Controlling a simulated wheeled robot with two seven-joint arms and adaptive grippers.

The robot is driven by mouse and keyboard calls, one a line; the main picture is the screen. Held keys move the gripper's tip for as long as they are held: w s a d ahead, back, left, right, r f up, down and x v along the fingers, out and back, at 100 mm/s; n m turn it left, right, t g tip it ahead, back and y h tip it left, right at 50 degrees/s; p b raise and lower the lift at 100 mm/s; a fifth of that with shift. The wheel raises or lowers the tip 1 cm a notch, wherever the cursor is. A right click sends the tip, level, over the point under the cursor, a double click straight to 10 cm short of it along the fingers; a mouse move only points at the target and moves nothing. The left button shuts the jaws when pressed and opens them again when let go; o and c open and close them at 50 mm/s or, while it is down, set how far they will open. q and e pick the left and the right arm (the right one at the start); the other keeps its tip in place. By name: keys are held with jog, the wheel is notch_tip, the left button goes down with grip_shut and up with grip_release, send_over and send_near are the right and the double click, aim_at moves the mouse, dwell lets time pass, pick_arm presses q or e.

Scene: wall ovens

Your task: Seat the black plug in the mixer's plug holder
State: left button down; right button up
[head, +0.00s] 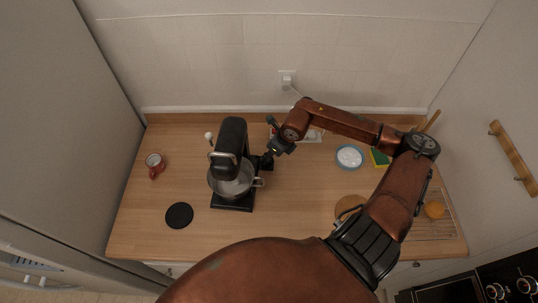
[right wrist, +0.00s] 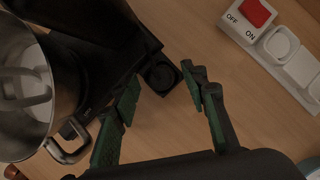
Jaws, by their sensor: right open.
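The black stand mixer (head: 232,138) stands left of centre on the wooden counter with its steel bowl (head: 232,182). In the right wrist view the bowl (right wrist: 38,85) fills the left side. A small square black holder (right wrist: 160,74) sits beside the mixer base, with a dark round shape in it. I cannot tell whether that round shape is the plug or an empty recess. My right gripper (right wrist: 162,92) is open, its green-padded fingers spread on either side of the holder's near side. In the head view the right gripper (head: 270,151) is just right of the mixer. My left gripper is not in view.
A white power strip (right wrist: 278,42) with a red switch lies behind the gripper. A red mug (head: 154,164) and a black disc (head: 179,215) lie at left. A blue-rimmed bowl (head: 350,157) and an orange (head: 434,209) are at right. The counter's front middle is clear.

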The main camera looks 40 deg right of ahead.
jog(key=v, duration=1.1)
jog(key=shift+s+r, duration=0.2)
jog(key=shift+r, duration=0.1)
